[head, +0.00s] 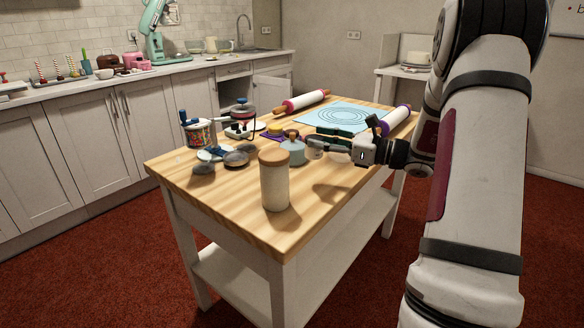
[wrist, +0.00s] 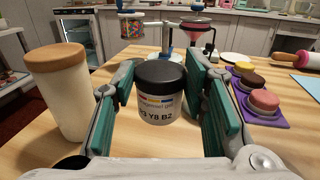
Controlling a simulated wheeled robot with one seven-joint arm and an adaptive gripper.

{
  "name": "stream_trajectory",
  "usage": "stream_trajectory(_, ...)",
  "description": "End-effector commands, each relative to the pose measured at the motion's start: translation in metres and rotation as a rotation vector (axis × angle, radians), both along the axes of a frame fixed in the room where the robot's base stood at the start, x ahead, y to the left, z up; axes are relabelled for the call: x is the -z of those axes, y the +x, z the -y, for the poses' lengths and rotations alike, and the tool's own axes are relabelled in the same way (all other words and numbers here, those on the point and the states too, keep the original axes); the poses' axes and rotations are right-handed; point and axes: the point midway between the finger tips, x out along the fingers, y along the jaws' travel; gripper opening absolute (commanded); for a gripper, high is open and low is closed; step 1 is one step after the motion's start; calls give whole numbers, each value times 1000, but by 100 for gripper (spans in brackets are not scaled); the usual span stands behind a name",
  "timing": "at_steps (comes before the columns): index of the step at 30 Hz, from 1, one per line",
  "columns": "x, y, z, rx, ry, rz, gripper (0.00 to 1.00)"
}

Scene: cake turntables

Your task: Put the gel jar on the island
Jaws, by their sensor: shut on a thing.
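The gel jar (wrist: 160,112) is a small white jar with a black lid and a printed label. In the wrist view it stands upright between the two teal-padded fingers of my gripper (wrist: 163,100), which is shut on it. In the head view my gripper (head: 316,147) is low over the right half of the wooden-topped island (head: 240,217).
A white canister with a wooden lid (head: 274,185) stands close by, left of my gripper in the wrist view.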

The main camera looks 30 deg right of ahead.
Motion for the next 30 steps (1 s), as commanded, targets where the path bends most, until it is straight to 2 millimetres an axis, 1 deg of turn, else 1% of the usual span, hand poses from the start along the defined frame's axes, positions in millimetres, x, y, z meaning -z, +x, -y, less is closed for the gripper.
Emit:
stream_trajectory(1,13,1,0,0,4,-3,11)
stream_trajectory(3,25,0,0,0,3,-2,11)
stream_trajectory(6,36,0,0,0,3,-2,11)
stream_trajectory(11,45,0,0,0,1,-1,11)
stream_trajectory(18,76,0,0,0,3,-2,11)
stream_trajectory(20,79,0,0,0,2,-1,11)
stream_trajectory(26,77,0,0,0,1,1,11)
stream_trajectory(30,81,0,0,0,0,0,11)
